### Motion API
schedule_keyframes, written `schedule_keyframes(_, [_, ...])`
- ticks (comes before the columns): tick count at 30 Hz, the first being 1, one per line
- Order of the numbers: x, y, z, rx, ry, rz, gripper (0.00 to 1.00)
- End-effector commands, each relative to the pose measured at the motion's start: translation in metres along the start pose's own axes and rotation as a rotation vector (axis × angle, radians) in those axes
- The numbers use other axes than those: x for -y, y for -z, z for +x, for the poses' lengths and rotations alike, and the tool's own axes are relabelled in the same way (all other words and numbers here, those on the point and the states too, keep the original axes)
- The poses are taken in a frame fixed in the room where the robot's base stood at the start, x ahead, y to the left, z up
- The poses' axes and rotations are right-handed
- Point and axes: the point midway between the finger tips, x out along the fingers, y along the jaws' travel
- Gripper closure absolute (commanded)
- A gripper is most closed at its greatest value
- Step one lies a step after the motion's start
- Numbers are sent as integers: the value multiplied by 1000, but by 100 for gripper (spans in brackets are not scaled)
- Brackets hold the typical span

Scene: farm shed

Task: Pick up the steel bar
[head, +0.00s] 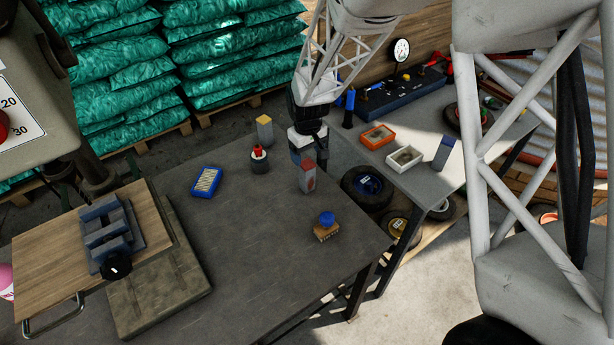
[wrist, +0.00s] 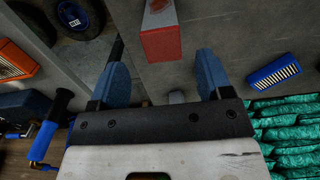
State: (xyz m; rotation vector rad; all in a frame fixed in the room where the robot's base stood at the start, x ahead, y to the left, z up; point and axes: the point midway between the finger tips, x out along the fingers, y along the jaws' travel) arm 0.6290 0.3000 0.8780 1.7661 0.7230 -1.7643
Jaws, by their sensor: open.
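An upright grey bar with a red top (head: 307,177) stands on the dark workbench near its back right edge. It looks like the steel bar, though two similar bars also show. My gripper (head: 308,157) is right behind and above it in the head view, pointing down. In the wrist view my gripper (wrist: 162,78) is open, with blue fingers apart and nothing held. The red-topped bar (wrist: 160,38) shows ahead of the gap between the fingers, not between them. A yellow-topped bar (head: 265,130) stands farther back on the bench. A blue-topped bar (head: 442,154) stands on the side table.
Near the bar are a black-and-red round item (head: 259,160), a blue-framed brush (head: 206,182) and a blue-knobbed brush (head: 326,226). A vise (head: 105,240) sits on a board at left. Orange (head: 377,136) and white (head: 404,158) trays lie on the side table. The bench's front middle is clear.

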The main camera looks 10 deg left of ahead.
Motion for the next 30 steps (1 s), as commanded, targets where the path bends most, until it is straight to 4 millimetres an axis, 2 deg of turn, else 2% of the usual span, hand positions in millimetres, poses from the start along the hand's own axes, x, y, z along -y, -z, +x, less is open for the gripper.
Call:
schedule_keyframes(9, [0,-1,23,1,0,0,28])
schedule_keyframes(22, [1,-1,27,2,1,0,28])
schedule_keyframes(30, [3,-3,53,4,1,1,28])
